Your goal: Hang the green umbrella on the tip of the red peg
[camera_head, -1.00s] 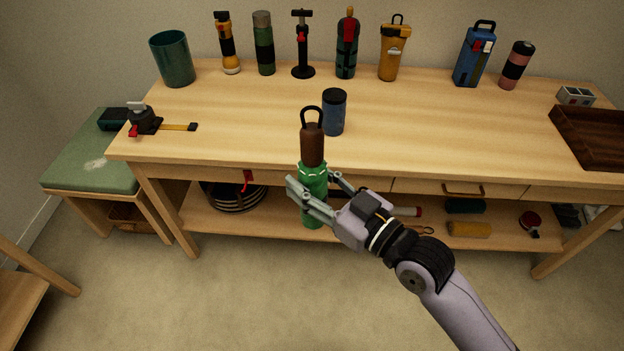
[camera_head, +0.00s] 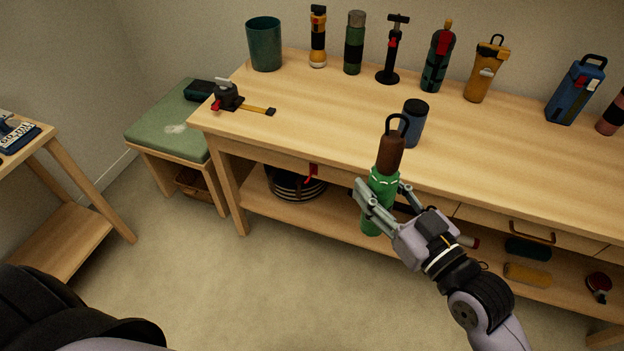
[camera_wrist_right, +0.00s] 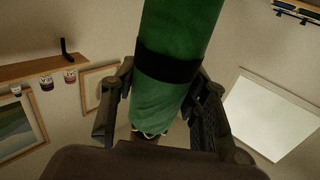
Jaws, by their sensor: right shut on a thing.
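The green umbrella (camera_head: 372,217), with a brown handle and a black loop on top, is upright in my right gripper (camera_head: 378,203). The fingers close around its green body in front of the workbench. In the right wrist view the green umbrella (camera_wrist_right: 176,45) with a black band fills the middle between the fingers (camera_wrist_right: 160,105). A small red piece (camera_head: 313,170) sticks out from the bench's front, left of the umbrella; it looks like the red peg, but its tip is too small to make out. My left gripper is not in view.
The workbench (camera_head: 300,115) carries a green bin (camera_head: 264,45), several flasks and a blue cup (camera_head: 413,122). A green-cushioned bench (camera_head: 165,125) stands left of it, and a side table (camera_head: 75,190) stands at far left. The floor (camera_head: 230,285) between is clear.

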